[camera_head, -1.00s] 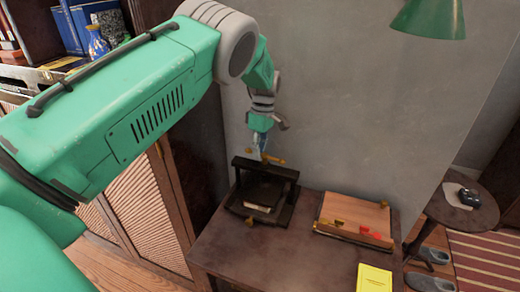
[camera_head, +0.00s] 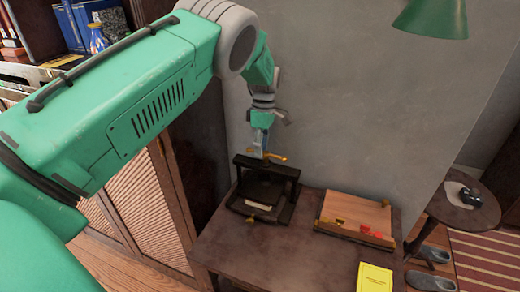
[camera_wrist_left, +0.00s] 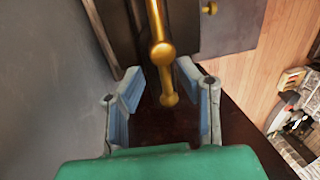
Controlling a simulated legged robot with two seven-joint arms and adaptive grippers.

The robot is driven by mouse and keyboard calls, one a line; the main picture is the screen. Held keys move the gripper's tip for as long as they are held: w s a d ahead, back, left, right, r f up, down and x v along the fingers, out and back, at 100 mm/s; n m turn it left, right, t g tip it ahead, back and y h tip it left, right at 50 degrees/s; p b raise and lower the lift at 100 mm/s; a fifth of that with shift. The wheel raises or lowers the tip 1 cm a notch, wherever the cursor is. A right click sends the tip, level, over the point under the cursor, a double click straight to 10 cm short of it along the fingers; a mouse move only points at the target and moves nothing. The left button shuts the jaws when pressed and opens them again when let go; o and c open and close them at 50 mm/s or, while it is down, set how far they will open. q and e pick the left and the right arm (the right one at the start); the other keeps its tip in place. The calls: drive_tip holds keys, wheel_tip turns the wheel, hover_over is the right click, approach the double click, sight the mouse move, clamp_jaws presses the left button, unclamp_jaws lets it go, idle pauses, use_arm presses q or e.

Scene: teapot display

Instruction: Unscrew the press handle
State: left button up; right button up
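A dark press (camera_head: 286,172) stands on the brown table, with a brass handle (camera_head: 277,157) on top of its crossbar. My left gripper (camera_head: 258,150) hangs at the handle from above, and its fingers hide part of the handle in the head view. In the left wrist view, the brass handle (camera_wrist_left: 162,52) runs down between the two blue-padded fingers of my left gripper (camera_wrist_left: 160,70). The fingers stand apart, with gaps on both sides of the handle's knobbed end. My right gripper is in neither view.
A wooden box (camera_head: 352,212) with brass and red parts lies right of the press. A yellow booklet (camera_head: 374,279) is at the table's front right. A grey wall (camera_head: 350,110) rises close behind. A round side table (camera_head: 460,213) stands to the right.

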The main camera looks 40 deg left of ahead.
use_arm(q)
drive_tip(key=shift+s+f, duration=0.1)
drive_tip(key=shift+f, duration=0.05)
drive_tip(key=shift+r, duration=0.25)
wheel_tip(320, 180, up, 11)
drive_tip(key=w, duration=0.2)
drive_tip(key=shift+w+a, duration=0.2)
drive_tip(key=shift+a, duration=0.1)
idle(0.4)
